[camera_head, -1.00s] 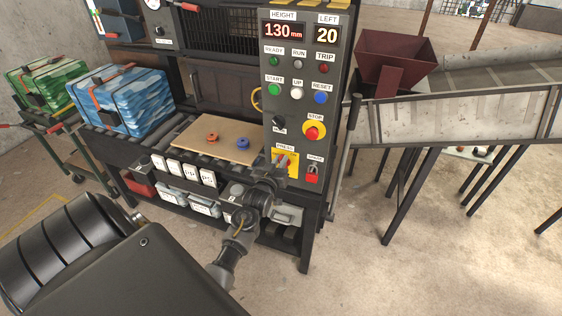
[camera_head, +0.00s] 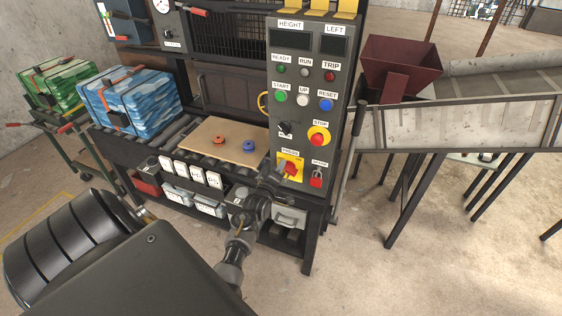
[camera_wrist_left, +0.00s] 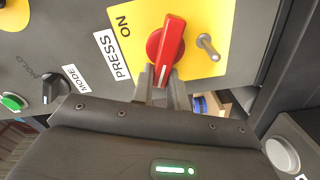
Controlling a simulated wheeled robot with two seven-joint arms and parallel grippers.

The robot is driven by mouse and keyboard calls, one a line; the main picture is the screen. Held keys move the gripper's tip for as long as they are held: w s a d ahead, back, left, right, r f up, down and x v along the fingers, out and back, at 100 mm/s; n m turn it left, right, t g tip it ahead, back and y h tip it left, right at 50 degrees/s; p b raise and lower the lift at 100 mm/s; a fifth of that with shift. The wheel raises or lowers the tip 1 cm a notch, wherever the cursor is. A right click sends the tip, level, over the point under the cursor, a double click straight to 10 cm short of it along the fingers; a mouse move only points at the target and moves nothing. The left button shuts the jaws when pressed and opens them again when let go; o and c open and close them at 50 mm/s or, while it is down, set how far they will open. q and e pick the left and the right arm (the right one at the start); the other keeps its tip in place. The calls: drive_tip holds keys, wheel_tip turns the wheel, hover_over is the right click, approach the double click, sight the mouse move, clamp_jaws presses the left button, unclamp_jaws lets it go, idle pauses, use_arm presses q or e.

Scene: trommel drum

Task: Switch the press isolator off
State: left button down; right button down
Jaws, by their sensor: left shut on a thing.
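The press isolator is a red rotary handle (camera_head: 290,168) on a yellow plate (camera_wrist_left: 207,18), low on the grey control panel (camera_head: 304,110). In the left wrist view the red handle (camera_wrist_left: 170,45) lies turned away from the ON mark, its white-lined end toward my gripper. My left gripper (camera_head: 277,176) is at the panel, and its fingers (camera_wrist_left: 160,88) are shut on the handle's end. The fingers hide part of that end. Both panel displays, HEIGHT and LEFT, are dark. My right gripper is not in view.
A red padlock (camera_head: 316,180) hangs right of the isolator. The red STOP button (camera_head: 318,138) and black mode knob (camera_head: 285,128) sit above. A steel post stands close to the panel's right.

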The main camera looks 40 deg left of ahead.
use_arm(q)
drive_tip(key=n, duration=0.2)
drive_tip(key=f+n, duration=0.1)
drive_tip(key=n, duration=0.1)
drive_tip(key=shift+a+n+p, duration=0.1)
drive_tip(key=shift+n+p, duration=0.3)
drive_tip(key=shift+f, duration=0.1)
idle(0.3)
drive_tip(key=c, duration=1.4)
unclamp_jaws()
drive_tip(key=b+v, duration=0.1)
drive_tip(key=v, duration=1)
drive_tip(key=shift+b, duration=0.3)
drive_tip(key=shift+w, duration=0.1)
